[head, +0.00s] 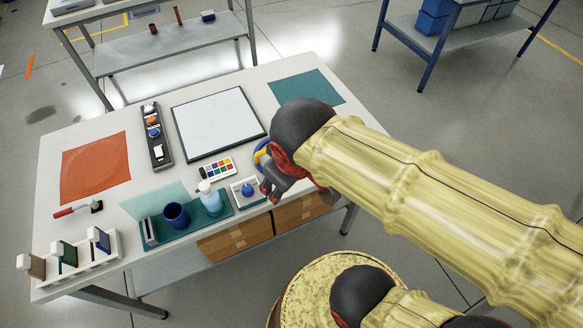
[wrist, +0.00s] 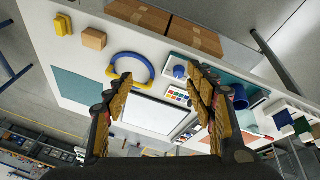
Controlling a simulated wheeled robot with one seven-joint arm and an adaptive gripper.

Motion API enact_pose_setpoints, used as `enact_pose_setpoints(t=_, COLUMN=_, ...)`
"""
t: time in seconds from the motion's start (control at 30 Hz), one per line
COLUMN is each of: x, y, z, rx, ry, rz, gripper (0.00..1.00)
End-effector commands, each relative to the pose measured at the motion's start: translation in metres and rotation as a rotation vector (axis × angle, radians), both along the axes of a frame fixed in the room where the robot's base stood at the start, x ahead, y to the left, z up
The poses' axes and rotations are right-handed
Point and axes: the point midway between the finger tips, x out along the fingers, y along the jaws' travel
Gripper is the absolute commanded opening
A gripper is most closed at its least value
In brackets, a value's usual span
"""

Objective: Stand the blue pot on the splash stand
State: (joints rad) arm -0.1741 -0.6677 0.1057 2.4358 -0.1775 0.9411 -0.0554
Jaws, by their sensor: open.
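A dark blue, open-topped pot (head: 176,215) stands upright on a teal tray (head: 213,219) near the table's front edge. It also shows in the wrist view (wrist: 239,97), right of the fingers. A smaller blue object (head: 248,190) sits on a square white base (head: 236,196), just left of my gripper in the head view. Which of these supports is the splash stand I cannot tell for sure. My gripper (head: 270,182) is above the table's front right part. In the wrist view its fingers (wrist: 160,72) are spread apart, with nothing between them.
A spray bottle (head: 210,198) stands beside the pot. A paint palette (head: 217,168), a framed white board (head: 217,122) and a black holder (head: 155,135) lie behind. A blue-and-yellow ring (wrist: 133,68) and a wooden block (wrist: 94,39) lie nearby. A white rack (head: 75,262) stands front left.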

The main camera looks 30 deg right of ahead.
Motion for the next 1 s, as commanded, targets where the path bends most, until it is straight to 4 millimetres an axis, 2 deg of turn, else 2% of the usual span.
enact_pose_setpoints(t=0.1, x=-0.006, y=-0.008, z=0.019, rx=0.12, ry=-0.087, rz=-0.158, gripper=0.55)
enact_pose_setpoints(t=0.27, x=-0.008, y=-0.009, z=0.032, rx=0.2, ry=-0.145, rz=-0.252, gripper=0.55)
enact_pose_setpoints(t=1.0, x=-0.008, y=-0.009, z=0.034, rx=0.21, ry=-0.151, rz=-0.263, gripper=0.55)
